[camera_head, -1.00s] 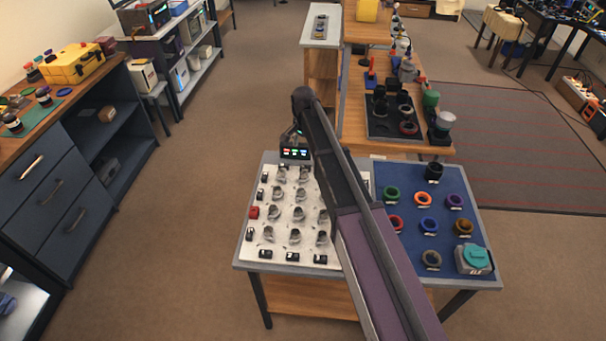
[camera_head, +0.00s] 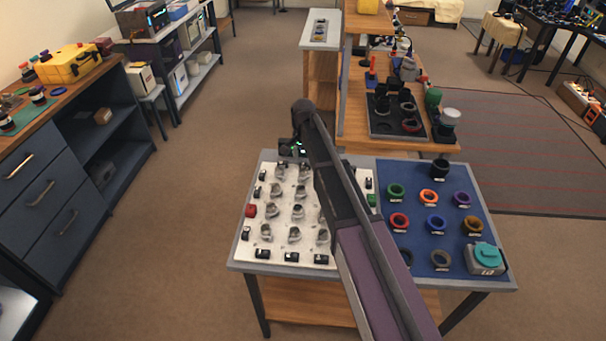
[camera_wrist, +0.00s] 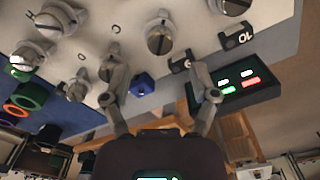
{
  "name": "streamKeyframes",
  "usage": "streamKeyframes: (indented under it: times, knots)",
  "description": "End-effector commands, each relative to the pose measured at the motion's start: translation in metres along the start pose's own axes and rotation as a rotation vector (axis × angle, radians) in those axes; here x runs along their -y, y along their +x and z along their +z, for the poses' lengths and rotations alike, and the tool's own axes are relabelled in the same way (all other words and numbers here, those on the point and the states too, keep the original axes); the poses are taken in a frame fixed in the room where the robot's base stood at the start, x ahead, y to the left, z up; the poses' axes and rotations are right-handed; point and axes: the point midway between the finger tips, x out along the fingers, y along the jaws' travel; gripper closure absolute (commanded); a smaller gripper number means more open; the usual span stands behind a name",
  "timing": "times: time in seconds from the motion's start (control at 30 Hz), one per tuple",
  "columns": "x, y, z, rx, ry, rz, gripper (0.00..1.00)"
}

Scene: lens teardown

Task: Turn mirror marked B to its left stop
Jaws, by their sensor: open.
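The white board (camera_head: 275,243) holds rows of metal knob-like mirror mounts; one mount (camera_head: 294,234) stands in its front part. I cannot read a letter B on any mount. My gripper (camera_wrist: 147,58) is open and empty in the wrist view. A round slotted mount (camera_wrist: 158,38) shows just beyond the fingertips, roughly between them; I cannot tell whether they touch it. Another mount (camera_wrist: 111,68) lies behind the left fingertip. In the head view my gripper is at the board's back edge, largely hidden by my arm.
A dark display (camera_wrist: 240,92) with green and red lights stands close to the right finger. A blue block (camera_wrist: 142,84) sits between the fingers. Black blocks and a red block (camera_head: 250,210) line the board. A blue mat (camera_head: 412,222) with coloured rings lies to the right.

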Motion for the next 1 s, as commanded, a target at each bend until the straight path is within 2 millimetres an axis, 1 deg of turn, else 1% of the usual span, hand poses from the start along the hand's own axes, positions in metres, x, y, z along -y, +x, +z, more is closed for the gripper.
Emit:
streamKeyframes:
  times: [0.03,0.5,0.73,1.0]
  knots:
    - [0.000,0.008,0.000,0.000,0.000,0.000,0.24]
    - [0.000,0.043,0.000,0.000,-0.001,0.000,0.24]
    - [0.000,0.052,0.001,0.000,-0.001,0.000,0.24]
    - [0.001,0.053,0.001,0.000,-0.001,0.000,0.24]
